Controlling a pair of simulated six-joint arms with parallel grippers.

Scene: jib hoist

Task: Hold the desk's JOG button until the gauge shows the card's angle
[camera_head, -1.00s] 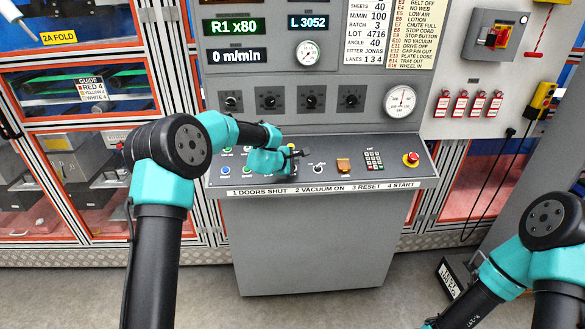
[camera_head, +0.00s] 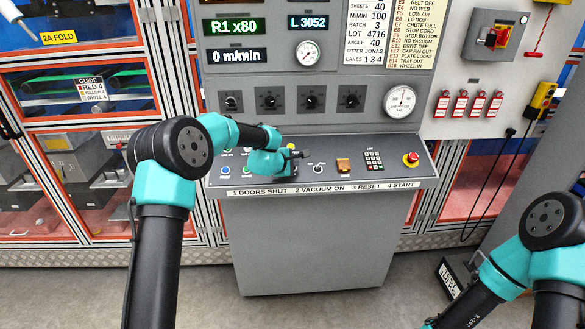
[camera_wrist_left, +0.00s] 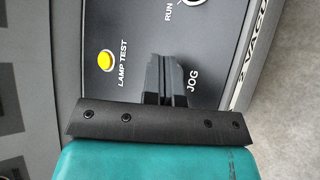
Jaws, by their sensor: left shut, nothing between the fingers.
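The desk (camera_head: 330,181) slopes below the machine panel. My left gripper (camera_head: 299,154) is over it, fingers shut and empty. In the left wrist view the fingertips (camera_wrist_left: 160,58) point down at the panel beside the JOG label (camera_wrist_left: 193,80). The JOG button is hidden behind the fingers, and I cannot tell whether they press it. The white card (camera_head: 367,32) at the top reads ANGLE 40. The round gauge (camera_head: 401,101) on the right of the panel has its needle near upright; its numbers are too small to read. My right gripper is out of view.
The yellow LAMP TEST button (camera_wrist_left: 105,60) is near the fingers in the left wrist view. A row of knobs (camera_head: 310,98) is above.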

